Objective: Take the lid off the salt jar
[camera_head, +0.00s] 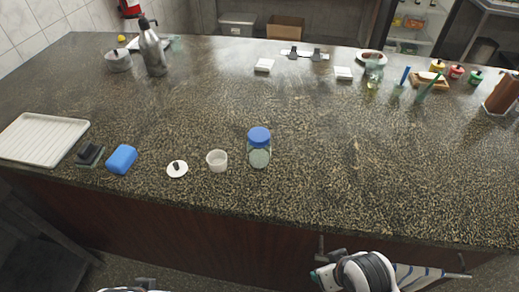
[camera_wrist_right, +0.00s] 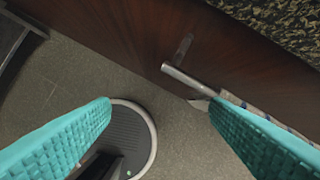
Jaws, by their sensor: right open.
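A clear jar (camera_head: 259,157) with pale contents stands upright near the counter's front edge, its blue lid (camera_head: 259,135) on top. To its left is a small open white pot (camera_head: 217,161). A white lid with a dark knob (camera_head: 177,169) lies flat on the counter left of the pot, apart from it. No label shows which vessel is the salt jar. My right gripper (camera_wrist_right: 160,103) is open and empty, pointing down past the counter front over the floor. My left gripper is out of view; only a bit of my own body shows at the bottom left.
A blue block (camera_head: 122,159), a dark sponge-like item (camera_head: 89,154) and a white ribbed tray (camera_head: 42,138) lie to the left. A bar handle (camera_wrist_right: 188,81) sticks out of the counter front near my right gripper. The counter right of the blue-lidded jar is clear.

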